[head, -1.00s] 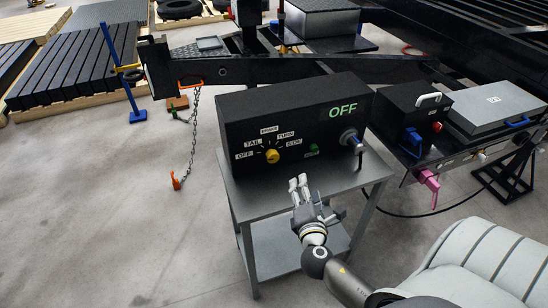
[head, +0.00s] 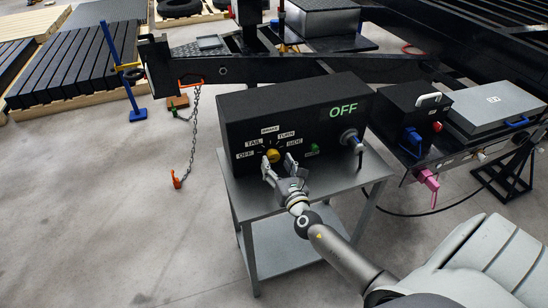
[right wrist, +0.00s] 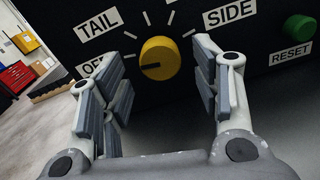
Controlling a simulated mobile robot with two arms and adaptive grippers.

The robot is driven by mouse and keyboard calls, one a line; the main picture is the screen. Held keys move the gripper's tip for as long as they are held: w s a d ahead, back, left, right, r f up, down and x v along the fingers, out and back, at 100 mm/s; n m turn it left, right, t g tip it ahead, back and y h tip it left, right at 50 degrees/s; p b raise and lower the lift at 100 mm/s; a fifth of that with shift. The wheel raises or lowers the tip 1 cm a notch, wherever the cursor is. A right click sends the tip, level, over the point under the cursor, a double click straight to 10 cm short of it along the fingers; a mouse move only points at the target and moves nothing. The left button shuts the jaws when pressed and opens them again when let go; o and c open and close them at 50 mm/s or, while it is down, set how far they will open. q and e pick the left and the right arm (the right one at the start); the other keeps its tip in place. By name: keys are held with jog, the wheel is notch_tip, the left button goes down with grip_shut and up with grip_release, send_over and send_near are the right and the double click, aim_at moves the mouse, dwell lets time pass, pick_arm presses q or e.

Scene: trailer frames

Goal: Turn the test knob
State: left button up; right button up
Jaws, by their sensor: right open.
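The yellow test knob (head: 272,156) is on the front of a black test box (head: 240,118), with labels OFF, TAIL, BRAKE, TURN and SIDE around it. The box display reads OFF. In the right wrist view the knob (right wrist: 160,58) has its dark pointer line toward the OFF label at the left. My right gripper (head: 279,166) is open in front of the knob. In the right wrist view its two fingers (right wrist: 160,85) are on either side of the knob, with gaps showing between them and it. My left gripper is not in view.
A green reset button (right wrist: 300,28) is right of the knob. The box stands on a grey metal cart (head: 230,185). A chain (head: 193,130) hangs at the left; open floor lies left of the cart.

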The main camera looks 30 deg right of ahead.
aim_at(274, 159)
jog(key=shift+x, duration=1.65)
jog(key=c, duration=1)
jog(key=shift+c, duration=0.2)
